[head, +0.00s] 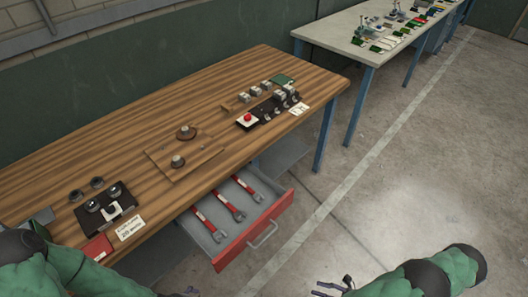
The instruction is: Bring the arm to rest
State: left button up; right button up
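My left arm (78,268) is green and comes in at the lower left, in front of the workbench. Only a small dark part of my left gripper (186,292) shows at the bottom edge, below the bench front. My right arm (415,280) lies at the lower right over bare floor. Its dark gripper (334,287) points left at the bottom edge and is partly cut off. It is clear of the bench and drawer. I cannot make out the opening of either gripper, and see nothing held.
The wooden workbench (110,117) bears fixtures, a red button (247,118) and small parts. Its red-fronted drawer (256,235) stands open with several red-handled wrenches inside. A pale table (345,31) with parts stands behind. Floor (400,180) on the right is clear.

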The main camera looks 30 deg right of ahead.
jog(key=w+a+f+n+g+h, duration=0.25)
jog(key=a+n+g, duration=0.45)
jog(key=n, duration=0.4)
jog(key=w+a+f+n+g+h, duration=0.1)
jog(key=a+f+n+g, duration=0.35)
jog(key=n+g, duration=0.6)
jog(key=w+a+r+n+t+h, duration=0.1)
jog(key=w+a+n+t+h, duration=0.1)
jog(key=w+n, duration=0.4)
jog(key=w+a+r+n+t+h, duration=0.1)
jog(key=w+a+n+h, duration=0.4)
jog(key=n, duration=0.8)
jog(key=shift+w+a+t, duration=0.35)
jog(key=shift+a+t, duration=0.05)
jog(key=shift+t, duration=0.45)
